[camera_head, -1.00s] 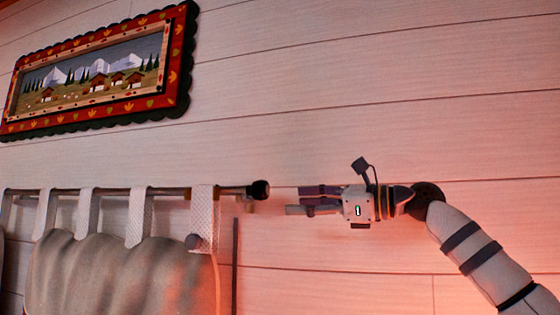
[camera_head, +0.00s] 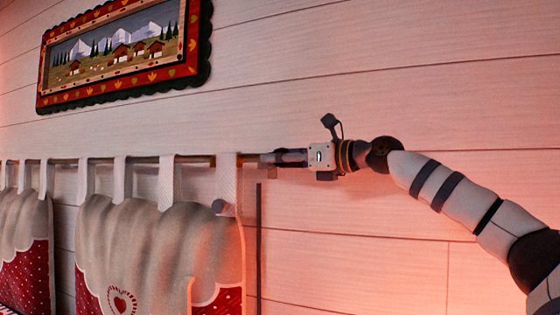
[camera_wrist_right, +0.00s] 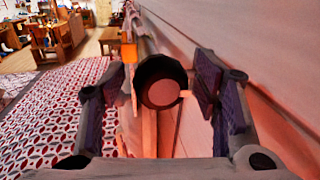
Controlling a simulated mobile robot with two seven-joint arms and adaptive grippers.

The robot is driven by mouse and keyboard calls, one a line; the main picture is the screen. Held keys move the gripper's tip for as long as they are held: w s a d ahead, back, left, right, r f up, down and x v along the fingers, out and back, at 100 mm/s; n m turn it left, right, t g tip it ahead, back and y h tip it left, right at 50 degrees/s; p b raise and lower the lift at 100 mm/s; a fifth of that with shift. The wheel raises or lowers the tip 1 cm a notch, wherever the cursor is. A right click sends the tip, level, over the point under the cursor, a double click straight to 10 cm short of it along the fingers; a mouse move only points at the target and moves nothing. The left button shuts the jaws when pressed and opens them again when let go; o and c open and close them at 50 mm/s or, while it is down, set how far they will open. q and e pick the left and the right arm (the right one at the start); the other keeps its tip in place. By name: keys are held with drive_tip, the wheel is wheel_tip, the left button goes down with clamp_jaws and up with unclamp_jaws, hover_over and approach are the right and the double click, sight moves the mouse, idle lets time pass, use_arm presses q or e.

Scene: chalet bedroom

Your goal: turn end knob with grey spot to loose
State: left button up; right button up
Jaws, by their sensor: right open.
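The end knob (camera_wrist_right: 162,84) shows in the right wrist view as a dark round cap with a lighter disc on its face, tinted reddish by the light. It sits at the end of the curtain rod (camera_head: 190,159). My right gripper (camera_wrist_right: 163,92) is open, with one finger on each side of the knob and visible gaps between. In the head view my right gripper (camera_head: 278,158) is at the rod's right end, in line with it, and its fingers largely hide the knob. My left gripper is not in view.
The plank wall (camera_head: 400,90) runs close behind rod and gripper. A framed picture (camera_head: 125,50) hangs above. The wrist view shows a red patterned surface (camera_wrist_right: 50,110) below left.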

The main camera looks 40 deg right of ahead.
drive_tip(key=shift+s+r, duration=0.1)
drive_tip(key=c, duration=1.2)
drive_tip(key=shift+o, duration=0.2)
drive_tip(key=shift+w+f+n+b, duration=0.3)
drive_tip(key=shift+f+n, duration=0.1)
drive_tip(key=shift+n, duration=0.1)
drive_tip(key=shift+s+r, duration=0.15)
drive_tip(key=shift+s, duration=0.05)
drive_tip(key=shift+s+r+n, duration=0.1)
drive_tip(key=shift+r+n, duration=0.1)
drive_tip(key=shift+n, duration=0.1)
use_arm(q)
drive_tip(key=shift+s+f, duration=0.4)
use_arm(e)
drive_tip(key=o, duration=1.2)
drive_tip(key=shift+c, duration=0.2)
drive_tip(key=v, duration=1.2)
